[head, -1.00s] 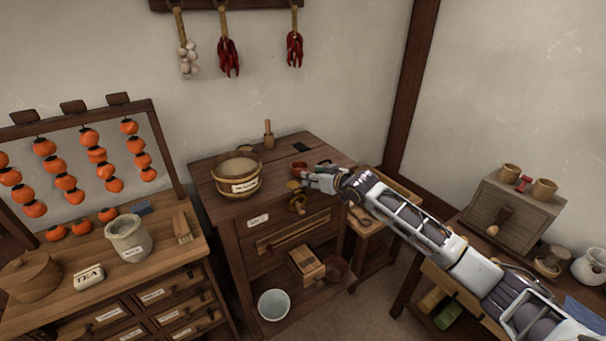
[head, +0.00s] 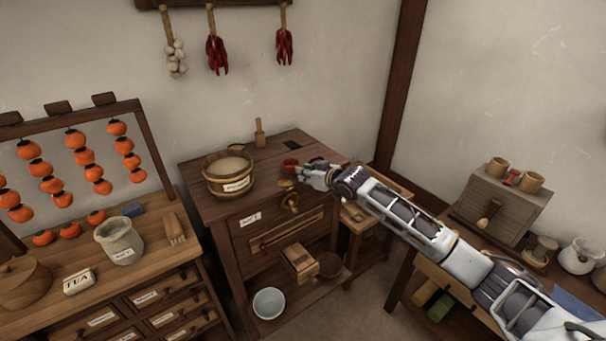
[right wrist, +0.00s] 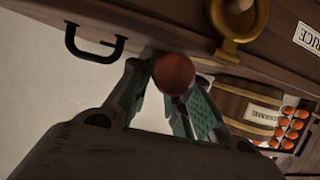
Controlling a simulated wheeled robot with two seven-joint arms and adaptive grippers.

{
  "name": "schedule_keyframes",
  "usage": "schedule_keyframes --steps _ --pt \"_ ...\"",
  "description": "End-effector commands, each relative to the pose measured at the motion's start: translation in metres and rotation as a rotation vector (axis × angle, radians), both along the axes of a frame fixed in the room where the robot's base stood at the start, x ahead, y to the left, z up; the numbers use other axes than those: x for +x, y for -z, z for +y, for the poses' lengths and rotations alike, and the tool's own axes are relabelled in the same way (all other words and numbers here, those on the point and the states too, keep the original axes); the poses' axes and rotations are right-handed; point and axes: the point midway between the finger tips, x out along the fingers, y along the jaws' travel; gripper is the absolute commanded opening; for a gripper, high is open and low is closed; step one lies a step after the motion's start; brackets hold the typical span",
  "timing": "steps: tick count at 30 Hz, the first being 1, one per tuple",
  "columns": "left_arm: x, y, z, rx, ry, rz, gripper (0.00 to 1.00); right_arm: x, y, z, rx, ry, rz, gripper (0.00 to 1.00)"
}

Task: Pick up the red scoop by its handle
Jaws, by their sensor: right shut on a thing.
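The red scoop (head: 290,164) is at the top right of the dark wooden cabinet, near its front edge. Its round red bowl end (right wrist: 174,73) shows between my fingers in the right wrist view. My right gripper (head: 304,172) reaches in from the right and is shut on the scoop; the fingers (right wrist: 170,98) hide most of its handle. I cannot tell whether the scoop touches the cabinet top. My left gripper is not in view.
A wooden tub (head: 228,187) of pale contents stands left of the scoop. A brass crank (head: 290,201) sticks out of the cabinet front below. A black handle (right wrist: 92,45) shows in the wrist view. A pestle-like wooden tool (head: 259,133) stands behind.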

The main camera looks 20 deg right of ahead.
Motion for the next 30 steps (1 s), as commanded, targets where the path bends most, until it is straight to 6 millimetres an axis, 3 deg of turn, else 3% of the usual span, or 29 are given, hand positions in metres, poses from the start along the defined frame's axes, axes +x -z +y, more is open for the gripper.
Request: schedule_keyframes --steps 12,21,30 --pt "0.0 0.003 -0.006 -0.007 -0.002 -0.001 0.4 0.001 -0.047 0.0 -0.001 0.0 -0.005 0.0" --pt "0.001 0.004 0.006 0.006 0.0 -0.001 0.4 0.001 -0.087 0.0 0.002 0.0 -0.004 0.0" --pt "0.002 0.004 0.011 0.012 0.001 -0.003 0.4 0.0 -0.099 0.0 0.001 -0.001 -0.001 0.0"
